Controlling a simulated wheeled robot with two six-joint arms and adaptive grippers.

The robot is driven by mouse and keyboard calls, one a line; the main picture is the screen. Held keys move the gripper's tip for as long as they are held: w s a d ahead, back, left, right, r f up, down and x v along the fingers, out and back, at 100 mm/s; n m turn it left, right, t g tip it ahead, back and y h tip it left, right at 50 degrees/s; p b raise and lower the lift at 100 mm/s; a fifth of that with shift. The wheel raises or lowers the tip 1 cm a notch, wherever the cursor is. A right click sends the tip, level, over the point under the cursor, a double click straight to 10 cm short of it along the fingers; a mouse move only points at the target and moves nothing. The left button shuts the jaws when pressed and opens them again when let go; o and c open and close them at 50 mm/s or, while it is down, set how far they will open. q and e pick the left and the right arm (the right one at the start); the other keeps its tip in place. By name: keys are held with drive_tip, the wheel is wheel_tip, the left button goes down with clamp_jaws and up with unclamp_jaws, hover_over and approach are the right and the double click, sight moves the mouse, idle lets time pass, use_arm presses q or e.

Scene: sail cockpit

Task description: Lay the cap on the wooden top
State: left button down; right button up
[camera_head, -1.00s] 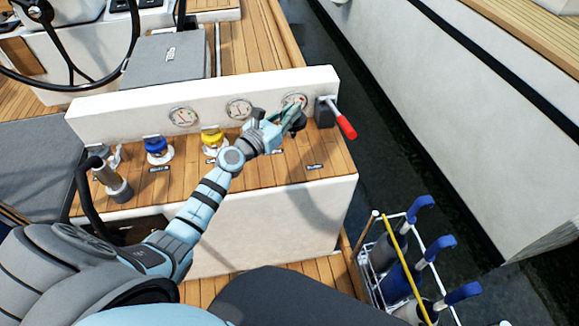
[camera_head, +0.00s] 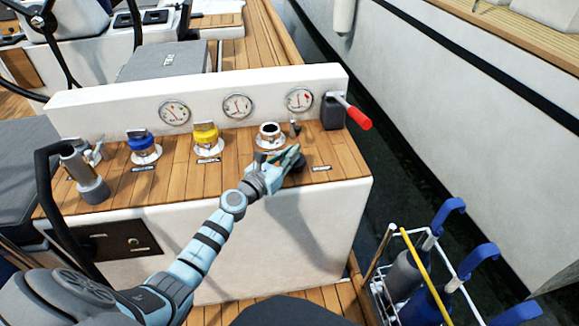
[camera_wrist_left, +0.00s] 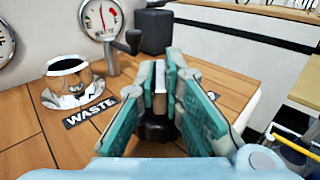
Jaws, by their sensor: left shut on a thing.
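My left gripper (camera_head: 285,160) is shut on a dark cap (camera_head: 298,167) over the front right part of the wooden top (camera_head: 345,158). In the left wrist view the fingers (camera_wrist_left: 165,85) grip a pale upright tab, with the black cap body (camera_wrist_left: 158,130) below. The cap is close to the planks; I cannot tell whether it touches them. The chrome filler (camera_head: 269,140) behind the gripper is open, with a dark hole; it also shows beside the WASTE label in the left wrist view (camera_wrist_left: 70,88). My right gripper is not in view.
A blue-capped filler (camera_head: 141,142) and a yellow-capped filler (camera_head: 206,137) stand to the left. A white panel with gauges (camera_head: 238,106) runs behind. A red-handled lever (camera_head: 352,115) is at the back right.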

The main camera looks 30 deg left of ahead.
use_arm(q)
drive_tip(key=shift+f, duration=0.2)
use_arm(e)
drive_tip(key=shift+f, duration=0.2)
use_arm(q)
drive_tip(key=shift+f, duration=0.15)
drive_tip(key=c, duration=1.7)
unclamp_jaws()
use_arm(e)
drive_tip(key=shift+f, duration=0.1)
